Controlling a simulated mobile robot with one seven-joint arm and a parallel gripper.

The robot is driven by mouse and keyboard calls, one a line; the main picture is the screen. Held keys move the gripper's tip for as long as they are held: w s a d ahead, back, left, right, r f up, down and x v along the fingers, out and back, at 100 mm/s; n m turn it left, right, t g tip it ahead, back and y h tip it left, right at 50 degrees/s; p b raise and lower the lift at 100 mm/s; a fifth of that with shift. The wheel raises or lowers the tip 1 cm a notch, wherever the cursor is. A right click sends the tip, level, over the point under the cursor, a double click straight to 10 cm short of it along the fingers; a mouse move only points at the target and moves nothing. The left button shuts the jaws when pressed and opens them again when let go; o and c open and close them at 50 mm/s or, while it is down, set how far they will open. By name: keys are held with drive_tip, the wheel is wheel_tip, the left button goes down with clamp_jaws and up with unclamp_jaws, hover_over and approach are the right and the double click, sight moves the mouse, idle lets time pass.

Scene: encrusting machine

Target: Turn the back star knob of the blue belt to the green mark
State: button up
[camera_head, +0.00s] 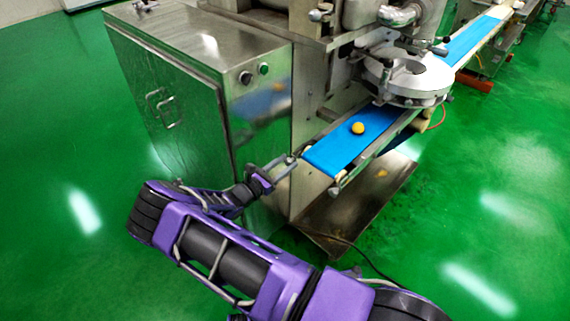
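The blue belt (335,152) slopes from the machine towards me, with a small yellow ball (358,128) on it. My gripper (291,161) is at the left of the belt's near end, between the belt and the steel cabinet. Its fingertips are close to the belt frame's left corner; I cannot tell whether they touch anything. The fingers are too small in view to tell whether they are open or shut. I cannot make out the back star knob or the green mark; the gripper may cover part of that corner.
The steel cabinet (170,85) stands close on the left of my gripper. A round metal turntable housing (410,80) sits over the belt further back. A metal plate (352,212) lies below the belt end. The green floor (490,190) is clear at right.

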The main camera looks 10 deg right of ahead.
clamp_jaws()
drive_tip(key=shift+m, duration=0.3)
